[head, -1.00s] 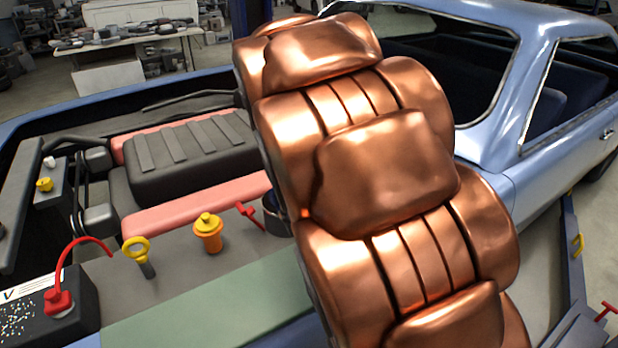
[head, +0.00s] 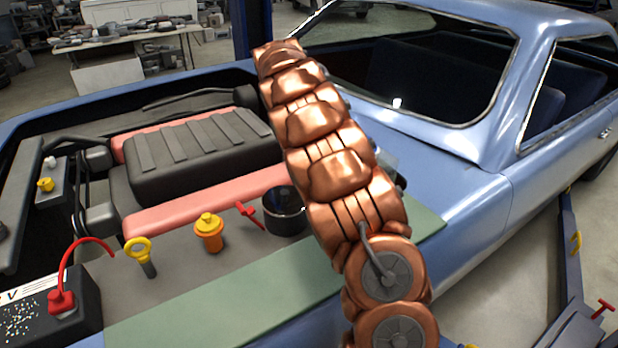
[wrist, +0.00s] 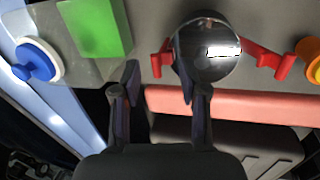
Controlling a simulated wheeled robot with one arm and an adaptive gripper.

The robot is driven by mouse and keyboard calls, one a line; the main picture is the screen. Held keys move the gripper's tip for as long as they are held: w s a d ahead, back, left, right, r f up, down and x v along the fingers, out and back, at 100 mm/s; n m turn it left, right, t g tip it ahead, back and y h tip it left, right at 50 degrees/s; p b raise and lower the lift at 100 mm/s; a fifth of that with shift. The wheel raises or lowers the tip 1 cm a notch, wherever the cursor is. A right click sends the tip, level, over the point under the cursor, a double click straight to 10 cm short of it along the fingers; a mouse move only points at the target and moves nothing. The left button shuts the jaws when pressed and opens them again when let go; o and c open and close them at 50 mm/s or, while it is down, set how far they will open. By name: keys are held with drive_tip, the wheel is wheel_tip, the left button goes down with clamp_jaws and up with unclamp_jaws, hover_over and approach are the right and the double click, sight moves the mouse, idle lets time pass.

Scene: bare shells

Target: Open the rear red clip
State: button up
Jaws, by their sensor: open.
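A round canister with a shiny domed top (wrist: 207,48) stands on the grey ledge; its dark side shows in the head view (head: 286,216). In the wrist view one red clip (wrist: 160,60) is on its left side, and another red clip (wrist: 270,60) juts out on its right. The right-hand one also shows in the head view (head: 249,215); my arm hides the rear one there. My gripper (wrist: 155,66) is open and empty. Its fingertips lie either side of the left clip, the right finger overlapping the canister's edge. Contact cannot be told.
An orange filler with yellow cap (head: 208,232), a yellow-ringed dipstick (head: 138,252) and a battery (head: 45,315) stand along the ledge. A green block (wrist: 98,25) and a blue-and-white round part (wrist: 38,60) lie left in the wrist view. The black engine cover (head: 200,155) is behind.

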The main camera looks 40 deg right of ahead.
drive_tip(key=shift+n+y, duration=0.3)
drive_tip(key=shift+n, duration=0.2)
drive_tip(key=shift+w+d+f+p, duration=0.45)
drive_tip(key=shift+w+d+f, duration=0.35)
drive_tip(key=shift+f, duration=1.1)
drive_tip(key=shift+w+d+f+p, duration=0.5)
drive_tip(key=shift+w+d+f, duration=0.25)
drive_tip(key=shift+f, duration=1.2)
drive_tip(key=shift+w+d+f+p, duration=0.45)
drive_tip(key=shift+w+d+f, duration=0.35)
drive_tip(key=shift+f, duration=1.1)
clamp_jaws()
